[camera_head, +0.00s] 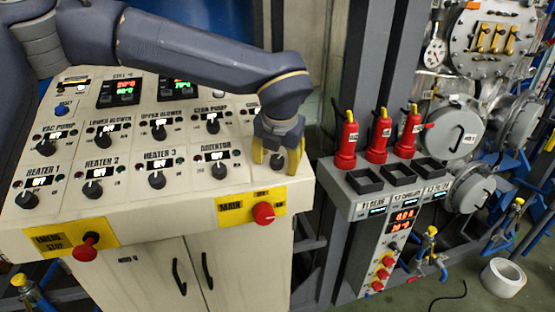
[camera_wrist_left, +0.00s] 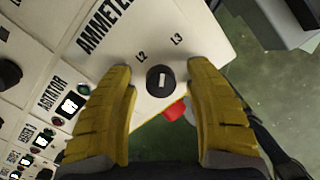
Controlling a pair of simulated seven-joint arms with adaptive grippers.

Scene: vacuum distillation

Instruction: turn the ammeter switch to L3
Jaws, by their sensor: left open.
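The ammeter switch (camera_wrist_left: 160,81) is a round black knob with a white mark, on the panel corner under the "AMMETER" label (camera_wrist_left: 104,27). The labels L2 (camera_wrist_left: 141,57) and L3 (camera_wrist_left: 177,41) are printed beyond it. In the wrist view its white mark points roughly up the picture, between the L2 and L3 labels. My left gripper (camera_wrist_left: 165,105) is open, with one yellow finger on each side of the knob and a gap on both sides. In the head view my left gripper (camera_head: 278,160) is over the panel's right end and partly hides the switch. My right gripper is not in view.
The sloped white control panel (camera_head: 130,200) carries several other knobs, including the agitator knob (camera_head: 219,171). A red main knob (camera_head: 264,213) is on the front edge just below my gripper. Right of the panel stand red bottles (camera_head: 347,140) on a grey stand.

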